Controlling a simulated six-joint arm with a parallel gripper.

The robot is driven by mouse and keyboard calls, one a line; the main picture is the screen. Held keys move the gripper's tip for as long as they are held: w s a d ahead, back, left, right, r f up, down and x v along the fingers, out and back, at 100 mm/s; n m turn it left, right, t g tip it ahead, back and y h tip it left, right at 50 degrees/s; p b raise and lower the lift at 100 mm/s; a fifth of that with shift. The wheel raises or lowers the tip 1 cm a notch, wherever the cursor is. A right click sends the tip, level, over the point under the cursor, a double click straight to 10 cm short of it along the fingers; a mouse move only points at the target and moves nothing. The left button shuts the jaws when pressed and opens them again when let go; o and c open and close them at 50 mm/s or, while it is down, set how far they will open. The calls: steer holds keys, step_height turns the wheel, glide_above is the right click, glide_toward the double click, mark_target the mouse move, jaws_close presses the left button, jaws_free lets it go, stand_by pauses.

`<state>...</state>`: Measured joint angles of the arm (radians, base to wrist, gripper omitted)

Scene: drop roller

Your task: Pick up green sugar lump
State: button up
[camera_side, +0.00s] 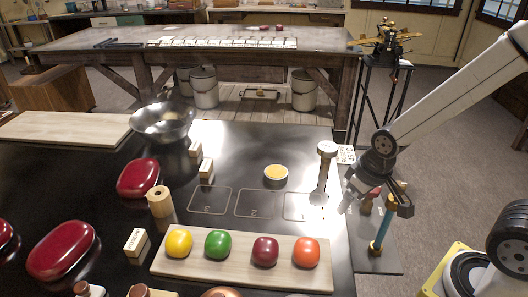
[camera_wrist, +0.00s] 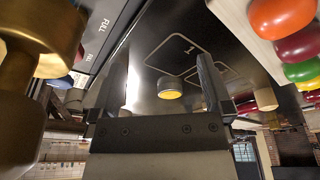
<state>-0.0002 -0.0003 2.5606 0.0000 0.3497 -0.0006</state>
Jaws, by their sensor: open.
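The green sugar lump (camera_side: 218,244) is a rounded, glossy piece. It sits on a pale wooden board (camera_side: 165,268) between a yellow lump (camera_side: 179,243) and a dark red lump (camera_side: 265,251). In the wrist view the green lump (camera_wrist: 303,71) shows at the right edge, away from the fingers. My gripper (camera_side: 352,196) is at the right side of the table in the side view, well to the right of the board and higher than it. In the wrist view my gripper (camera_wrist: 169,68) has its two dark fingers apart with nothing held between them.
An orange lump (camera_side: 306,252) sits at the board's right end. A yellow-topped round tin (camera_side: 276,174) stands behind numbered outlines (camera_side: 257,203). A metal bowl (camera_side: 163,122) stands at back left.

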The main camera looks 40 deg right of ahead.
mark_target(218, 243)
stand_by(0.4)
steer(key=w+a+f+m+g+y, duration=0.1)
steer(key=w+a+m+y, duration=0.1)
steer(key=a+m, duration=0.1)
steer(key=w+a+f+m+g+y, duration=0.1)
steer(key=w+a+m+g, duration=0.1)
steer(key=w+a, duration=0.1)
steer(key=w+a+f+m+g+y, duration=0.1)
steer(key=w+a+m+g+y, duration=0.1)
steer(key=a+m, duration=0.1)
steer(key=shift+w+a+f+m+y, duration=0.2)
steer(key=shift+w+a+m+y, duration=0.1)
steer(key=shift+a, duration=0.1)
steer(key=w+a+m+y, duration=0.1)
steer(key=w+a+y, duration=0.1)
steer(key=a, duration=0.1)
steer(key=w+a+m+y, duration=0.2)
steer(key=w+a, duration=0.1)
steer(key=w+a+f+m+g+y, duration=0.1)
steer(key=w+a+m+y, duration=0.1)
steer(key=a, duration=0.1)
steer(key=shift+w, duration=0.15)
steer(key=shift+w+a+r+m+y, duration=0.1)
steer(key=shift+w+a+m+y, duration=0.3)
steer(key=shift+y, duration=0.3)
steer(key=shift+x, duration=1.25)
steer(key=shift+a, duration=0.1)
